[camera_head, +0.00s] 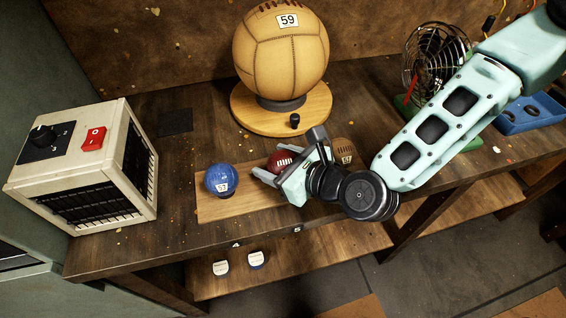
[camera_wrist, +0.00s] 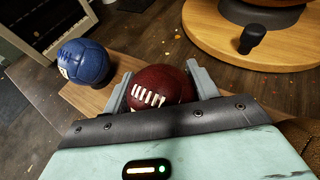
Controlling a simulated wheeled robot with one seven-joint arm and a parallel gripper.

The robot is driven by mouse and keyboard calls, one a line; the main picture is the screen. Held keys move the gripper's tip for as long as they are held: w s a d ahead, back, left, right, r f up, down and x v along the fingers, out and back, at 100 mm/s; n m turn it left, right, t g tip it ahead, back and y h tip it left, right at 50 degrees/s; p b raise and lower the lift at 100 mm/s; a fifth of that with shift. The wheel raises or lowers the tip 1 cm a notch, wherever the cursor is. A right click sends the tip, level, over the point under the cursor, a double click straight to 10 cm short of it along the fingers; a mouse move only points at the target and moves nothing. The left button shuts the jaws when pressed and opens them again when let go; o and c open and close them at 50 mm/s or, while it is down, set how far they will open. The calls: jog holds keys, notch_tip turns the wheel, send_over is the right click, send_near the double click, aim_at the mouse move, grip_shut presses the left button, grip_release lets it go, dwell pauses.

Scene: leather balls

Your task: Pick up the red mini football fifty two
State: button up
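The red mini football (camera_head: 281,161) sits on a wooden board (camera_head: 222,209) on the workbench, between a blue ball and a brown ball. It is dark red with white laces, and it also shows in the wrist view (camera_wrist: 161,86). My gripper (camera_head: 271,172) is open, with one finger on each side of the red football in the wrist view (camera_wrist: 160,88). I cannot tell whether either finger touches it. The gripper's body hides the football's near part, and no number on it is visible.
The blue ball (camera_head: 221,180) is close on the left, and the brown ball (camera_head: 342,151) is on the right beside my wrist. A large tan ball (camera_head: 281,50) stands on a round base (camera_head: 246,114) behind. A beige box (camera_head: 85,165) is at left, a fan (camera_head: 437,62) at right.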

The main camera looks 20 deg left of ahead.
jog(key=c, duration=0.4)
jog(key=shift+o, duration=0.2)
